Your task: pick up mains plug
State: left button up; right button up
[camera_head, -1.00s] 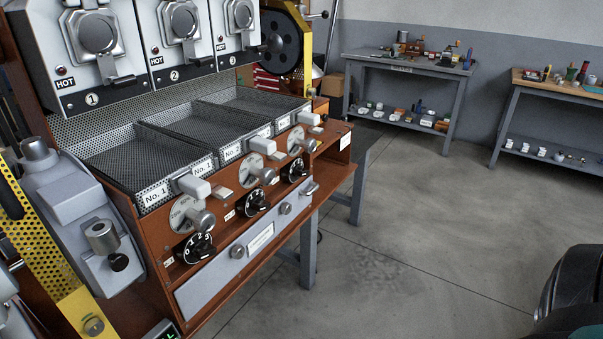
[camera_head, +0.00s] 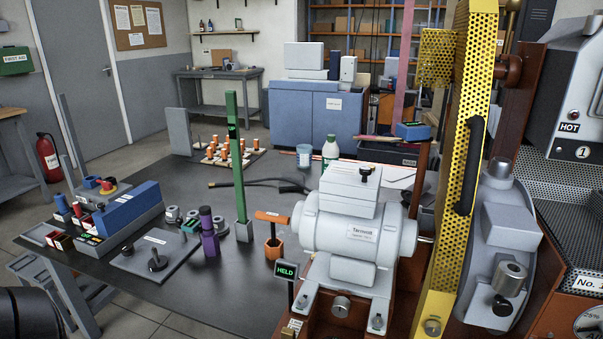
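I cannot make out a mains plug for certain. A dark cable (camera_head: 245,183) lies on the black bench top (camera_head: 330,188) behind the grey motor, with a thicker dark end (camera_head: 292,187) at its right. This end may be a plug, but it is too small and dark to tell. Part of the cable's right side is hidden behind the motor. Neither of my grippers is in view. A dark rounded part, probably of my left arm, shows at the bottom left corner.
The grey motor (camera_head: 350,230) and yellow perforated guard (camera_head: 463,150) stand at the right. A green post (camera_head: 236,165), purple piece (camera_head: 209,235) and orange-handled tool (camera_head: 273,235) stand in front of the cable. Bench around the cable's left end is clear.

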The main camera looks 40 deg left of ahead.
aim_at(63, 210)
jog(key=u, duration=2.7)
jog(key=i+j+u, duration=0.3)
jog(key=i, duration=0.25)
jog(key=i+j+u, duration=0.2)
jog(key=i+u, duration=0.15)
jog(key=i, duration=0.25)
jog(key=i+u, duration=0.3)
jog(key=i, duration=0.25)
jog(key=i+z, duration=0.1)
jog(key=i, duration=0.6)
jog(key=i+j, duration=0.15)
jog(key=i, duration=0.55)
jog(key=i+l+z, duration=0.1)
jog(key=i+z, duration=0.5)
jog(key=z, duration=0.2)
jog(key=i+z, duration=0.65)
jog(key=z, duration=0.15)
jog(key=i+z, duration=0.25)
jog(key=z, duration=0.2)
